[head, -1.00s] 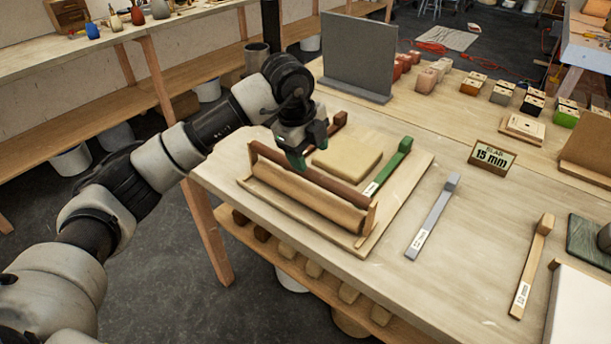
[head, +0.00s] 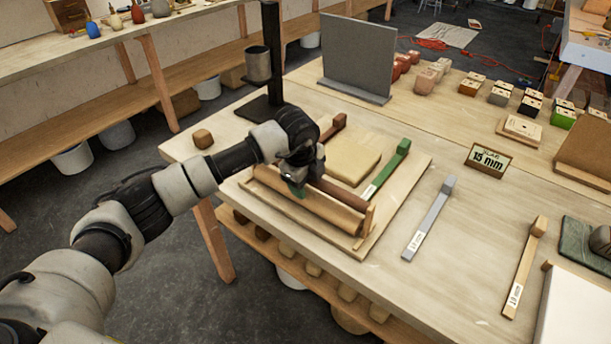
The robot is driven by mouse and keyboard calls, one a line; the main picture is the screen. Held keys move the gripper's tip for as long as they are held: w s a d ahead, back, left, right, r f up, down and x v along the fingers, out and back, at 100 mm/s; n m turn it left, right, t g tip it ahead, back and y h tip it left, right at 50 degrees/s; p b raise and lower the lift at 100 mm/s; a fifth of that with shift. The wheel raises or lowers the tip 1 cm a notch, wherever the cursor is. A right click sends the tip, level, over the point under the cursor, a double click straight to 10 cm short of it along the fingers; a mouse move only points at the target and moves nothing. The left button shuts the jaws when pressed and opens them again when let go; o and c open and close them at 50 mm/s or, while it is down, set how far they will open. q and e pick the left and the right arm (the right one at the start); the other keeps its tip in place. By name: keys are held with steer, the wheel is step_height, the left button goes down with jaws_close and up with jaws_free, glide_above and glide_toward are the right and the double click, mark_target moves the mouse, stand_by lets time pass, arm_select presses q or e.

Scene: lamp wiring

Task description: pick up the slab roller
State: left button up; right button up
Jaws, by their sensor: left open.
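The slab roller (head: 320,207) is a long tan wooden cylinder with a darker brown bar behind it, lying along the front-left part of a wooden board (head: 385,222) on the table. My right gripper is out of view.
A pale clay slab (head: 352,160) and a green thickness strip (head: 388,168) lie on the board behind the roller. A grey strip (head: 430,218), a wooden strip (head: 525,268) and a "SLAB 15 mm" sign (head: 488,158) are to the right. A grey upright panel (head: 357,55) stands behind.

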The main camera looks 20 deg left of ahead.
arm_select(q)
steer(key=shift+c, duration=0.4)
steer(key=c, duration=0.9)
jaws_close()
